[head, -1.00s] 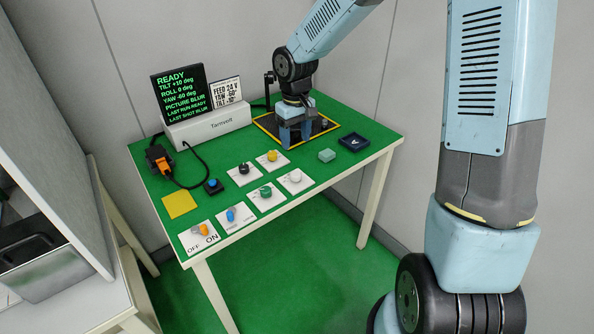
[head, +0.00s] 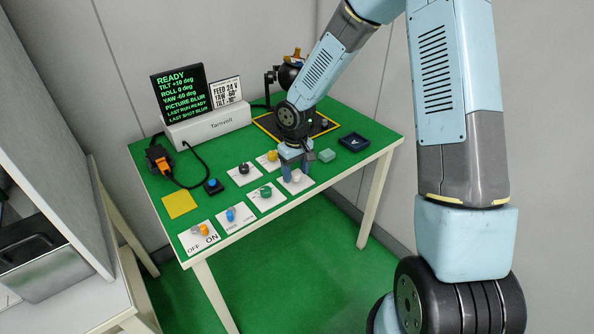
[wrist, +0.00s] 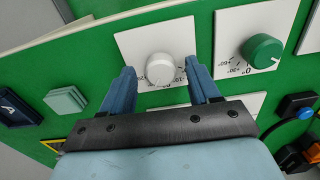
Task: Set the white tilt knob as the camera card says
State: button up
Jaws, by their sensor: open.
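The white tilt knob (wrist: 160,69) sits on a white plate (wrist: 138,46) with printed degree marks, some hidden by my gripper. My gripper (wrist: 164,80) is open in the wrist view, with one blue finger on each side of the white knob. I cannot tell whether the fingers touch it. In the head view my gripper (head: 293,176) is low over the plate at the front right of the green table, partly covering the knob. The camera card (head: 227,95) reads FEED 24 V, YAW -60° and TILT -10°. The display (head: 181,95) reads READY, TILT +10 deg, ROLL 0 deg, YAW -60 deg, PICTURE BLUR.
The green knob (wrist: 262,51) is beside the white knob. Black (head: 244,168) and yellow (head: 272,155) knobs stand behind. Orange (head: 200,230) and blue (head: 230,215) controls are at front left.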

aim_at(296, 173)
jog(key=shift+c, duration=0.4)
jog(key=c, duration=1)
jog(key=shift+o, duration=0.2)
jog(key=shift+n, duration=0.6)
jog(key=shift+d, duration=0.1)
jog(key=o, duration=1)
jog(key=shift+o, duration=0.2)
notch_tip(296, 173, up, 14)
jog(key=shift+f, duration=0.15)
